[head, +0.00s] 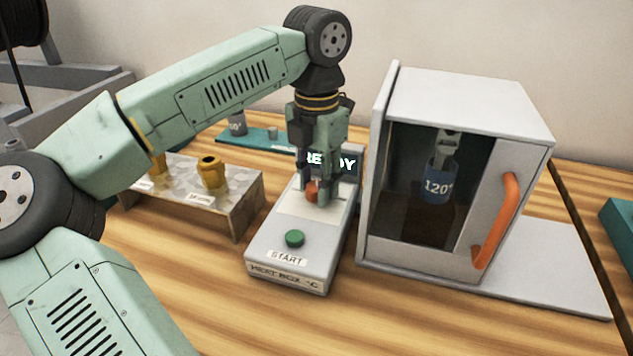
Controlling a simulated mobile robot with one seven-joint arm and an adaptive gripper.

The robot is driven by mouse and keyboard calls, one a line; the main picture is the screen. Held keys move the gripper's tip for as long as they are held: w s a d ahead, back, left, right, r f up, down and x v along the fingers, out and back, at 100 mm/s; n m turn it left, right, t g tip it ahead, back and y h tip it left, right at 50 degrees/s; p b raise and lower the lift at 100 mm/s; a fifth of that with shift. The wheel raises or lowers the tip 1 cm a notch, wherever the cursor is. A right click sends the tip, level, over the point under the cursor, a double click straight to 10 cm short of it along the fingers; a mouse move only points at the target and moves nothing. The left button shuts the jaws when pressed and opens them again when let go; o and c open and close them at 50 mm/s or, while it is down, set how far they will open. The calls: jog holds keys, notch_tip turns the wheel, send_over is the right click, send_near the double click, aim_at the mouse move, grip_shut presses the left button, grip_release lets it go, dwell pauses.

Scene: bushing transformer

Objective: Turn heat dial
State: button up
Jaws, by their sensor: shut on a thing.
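The heat box control panel (290,262) is a grey sloped box on the wooden table, labelled "HEAT BOX °C". Its display (347,163) reads "READY", partly hidden by my gripper. A green START button (294,238) is on its front part. The orange-red heat dial (312,192) is on the panel's upper face. My gripper (316,193) points down over the panel, with its fingers shut on the dial. The fingers hide part of the dial, and I cannot read its setting.
Right of the panel stands a grey heat box (470,105) with an orange handle (497,222); a dark blue "120°" container (438,184) shows inside. Left is a stand (244,206) with yellow bushings (212,173). A teal mat (238,138) lies behind. The table front is clear.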

jog(key=m, duration=0.4)
jog(key=shift+m, duration=2.1)
jog(key=o, duration=1.2)
jog(key=shift+r, duration=0.1)
notch_tip(320, 180, up, 12)
jog(key=shift+f, duration=0.1)
